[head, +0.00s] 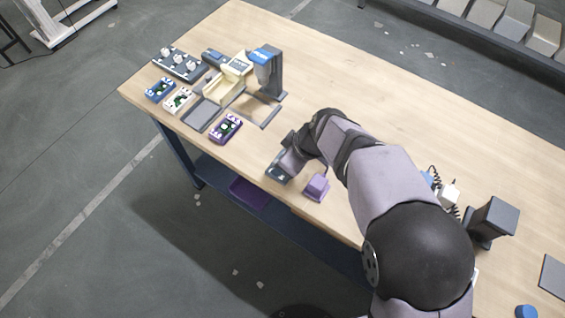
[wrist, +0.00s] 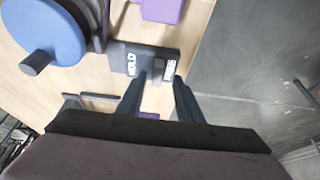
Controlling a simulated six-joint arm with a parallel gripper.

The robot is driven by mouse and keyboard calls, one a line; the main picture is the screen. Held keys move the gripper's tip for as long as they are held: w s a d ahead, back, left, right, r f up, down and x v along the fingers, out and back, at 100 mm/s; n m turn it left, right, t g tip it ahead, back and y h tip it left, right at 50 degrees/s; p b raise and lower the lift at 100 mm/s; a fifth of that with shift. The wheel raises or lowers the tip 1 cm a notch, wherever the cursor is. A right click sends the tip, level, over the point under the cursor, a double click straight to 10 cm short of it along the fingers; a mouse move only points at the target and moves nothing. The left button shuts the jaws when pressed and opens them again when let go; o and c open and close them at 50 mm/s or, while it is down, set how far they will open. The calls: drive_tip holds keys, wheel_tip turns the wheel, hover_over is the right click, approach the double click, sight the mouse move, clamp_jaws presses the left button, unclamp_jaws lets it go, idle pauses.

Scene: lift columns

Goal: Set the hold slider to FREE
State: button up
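The hold slider unit is a small dark grey box (wrist: 145,58) near the table's edge, with white "HOLD" lettering on its left part. A white label with lettering too small to read sits on its right part, partly behind a fingertip. A lighter grey piece between the two, perhaps the slider knob, is hard to make out, so its setting cannot be told. My gripper (wrist: 160,82) is open, its two dark fingers apart over the box's near side; contact cannot be told. In the head view my gripper (head: 284,161) is over the box (head: 277,172), partly hiding it.
A purple block (head: 317,186) stands just right of the box. A grey stand with a blue top (head: 268,68), a dark tray (head: 201,115) and small coloured units stand further left. A large blue disc (wrist: 45,28) shows in the wrist view. The table's front edge is close.

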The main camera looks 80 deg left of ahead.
drive_tip(key=b+v, duration=0.1)
drive_tip(key=v, duration=0.5)
drive_tip(key=shift+b, duration=0.4)
drive_tip(key=shift+d, duration=0.1)
drive_tip(key=w+d+m+t, duration=0.1)
drive_tip(key=w+d+m, duration=0.5)
drive_tip(key=w+d, duration=0.6)
drive_tip(key=w+d+m+t, duration=0.2)
drive_tip(key=w+d+m, duration=0.55)
drive_tip(key=w, duration=0.75)
drive_tip(key=w+d+m+h, duration=0.25)
drive_tip(key=d+m, duration=0.25)
drive_tip(key=d, duration=1.3)
drive_tip(key=s+d+f+m, duration=0.1)
drive_tip(key=d+m, duration=0.3)
drive_tip(key=d, duration=0.4)
drive_tip(key=s+d+f+m, duration=0.1)
drive_tip(key=s+d+m, duration=0.3)
drive_tip(key=d, duration=0.4)
drive_tip(key=shift+s+d+h, duration=0.15)
drive_tip(key=shift+d+h, duration=0.05)
drive_tip(key=shift+h, duration=0.15)
